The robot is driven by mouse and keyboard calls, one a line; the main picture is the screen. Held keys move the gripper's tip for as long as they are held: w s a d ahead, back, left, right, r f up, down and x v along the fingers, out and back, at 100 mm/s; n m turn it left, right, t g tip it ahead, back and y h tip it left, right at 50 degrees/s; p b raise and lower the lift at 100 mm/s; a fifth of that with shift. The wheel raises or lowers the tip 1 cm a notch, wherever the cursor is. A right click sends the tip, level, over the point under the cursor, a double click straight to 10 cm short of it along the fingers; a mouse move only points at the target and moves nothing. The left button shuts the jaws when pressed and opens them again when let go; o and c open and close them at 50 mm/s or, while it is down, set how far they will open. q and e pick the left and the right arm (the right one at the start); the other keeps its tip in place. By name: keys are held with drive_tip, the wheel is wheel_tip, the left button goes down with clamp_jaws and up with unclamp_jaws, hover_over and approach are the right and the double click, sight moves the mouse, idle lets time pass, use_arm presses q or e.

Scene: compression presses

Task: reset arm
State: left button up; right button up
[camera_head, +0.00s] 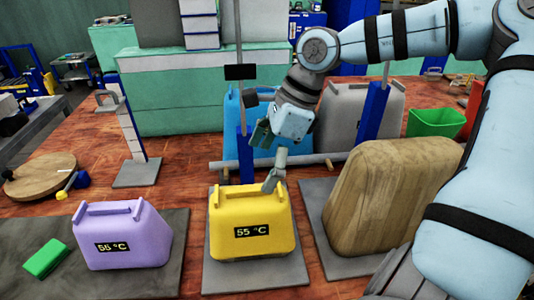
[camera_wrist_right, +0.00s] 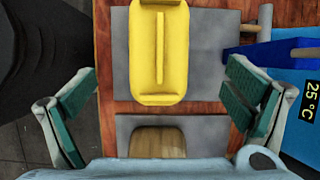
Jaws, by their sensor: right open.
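My right arm comes in from the right in the head view. Its gripper (camera_head: 268,156) is open and hangs over the yellow container (camera_head: 252,232), near its handle. The container stands on a grey plate and reads 55 °C. In the right wrist view the two green-padded fingers of the gripper (camera_wrist_right: 158,94) are spread wide with nothing between the pads. The yellow container (camera_wrist_right: 159,75) lies below and ahead of them, apart from both fingers. My left gripper is in neither view.
A purple container (camera_head: 122,236) stands on a grey mat at left, beside a green block (camera_head: 46,259). A wooden block (camera_head: 384,198) stands right of the yellow container. Blue (camera_head: 238,150) and grey (camera_head: 345,110) containers stand behind, with blue posts. A green bin (camera_head: 435,122) is at right.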

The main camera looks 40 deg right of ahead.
drive_tip(key=v, duration=0.3)
drive_tip(key=shift+r, duration=0.1)
idle(0.3)
